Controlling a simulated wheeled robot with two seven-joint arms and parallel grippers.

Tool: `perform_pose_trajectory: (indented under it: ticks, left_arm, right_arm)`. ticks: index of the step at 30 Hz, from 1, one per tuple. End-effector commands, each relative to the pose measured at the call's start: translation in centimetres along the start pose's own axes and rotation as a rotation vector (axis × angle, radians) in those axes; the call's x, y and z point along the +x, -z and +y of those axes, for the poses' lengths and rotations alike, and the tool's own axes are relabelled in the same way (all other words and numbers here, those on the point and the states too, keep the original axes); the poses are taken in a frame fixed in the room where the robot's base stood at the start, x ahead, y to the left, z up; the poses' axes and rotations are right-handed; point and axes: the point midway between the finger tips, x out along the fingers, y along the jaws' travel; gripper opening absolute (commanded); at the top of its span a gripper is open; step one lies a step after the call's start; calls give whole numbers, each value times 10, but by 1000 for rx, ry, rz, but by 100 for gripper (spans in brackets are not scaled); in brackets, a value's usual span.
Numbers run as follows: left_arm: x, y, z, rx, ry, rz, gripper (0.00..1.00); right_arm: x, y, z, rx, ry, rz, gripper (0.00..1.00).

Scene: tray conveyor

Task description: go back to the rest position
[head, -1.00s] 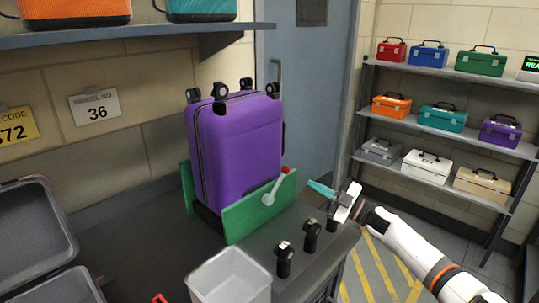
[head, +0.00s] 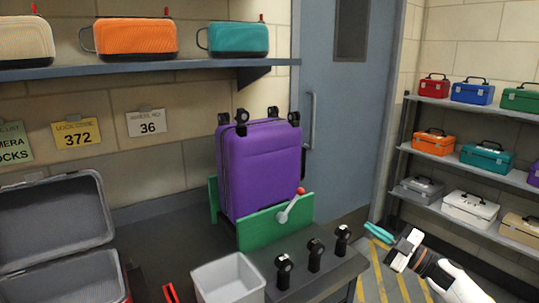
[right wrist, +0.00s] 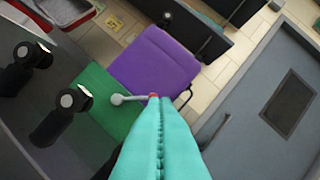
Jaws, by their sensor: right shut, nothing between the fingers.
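My right gripper (head: 379,233) has teal fingers and is shut and empty. It is in the air to the right of the bench, apart from everything. In the right wrist view its closed fingers (right wrist: 158,140) point toward the purple suitcase (right wrist: 155,62). In the head view the suitcase (head: 260,165) stands upside down, wheels up, in a green holder (head: 262,232). A grey lever with a red knob (head: 290,206) is on the holder's front. My left gripper is not in view.
Several black knobbed posts (head: 314,255) and a white bin (head: 228,280) are on the bench's front. An open grey case (head: 55,225) lies at left. A shelf rack (head: 470,165) with toolboxes stands at right. A blue door (head: 345,110) is behind. The striped floor at right is open.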

Motion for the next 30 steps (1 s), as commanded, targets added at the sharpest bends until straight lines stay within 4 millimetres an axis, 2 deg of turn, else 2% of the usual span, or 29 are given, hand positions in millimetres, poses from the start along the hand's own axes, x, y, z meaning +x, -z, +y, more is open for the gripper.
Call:
perform_pose_trajectory:
  ticks: [11,14,20,23,26,30]
  left_arm:
    - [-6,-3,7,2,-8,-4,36]
    - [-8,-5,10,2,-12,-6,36]
    - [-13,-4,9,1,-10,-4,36]
    - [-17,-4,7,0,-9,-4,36]
    - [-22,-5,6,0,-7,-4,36]
    - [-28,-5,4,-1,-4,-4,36]
  right_arm:
    - [-17,45,37,80,66,128,0]
    - [-26,62,53,109,88,183,0]
    - [-56,103,101,192,139,334,0]
    - [-79,127,136,244,163,438,0]
    - [-114,153,184,312,185,576,0]
    - [-177,179,268,417,198,801,0]
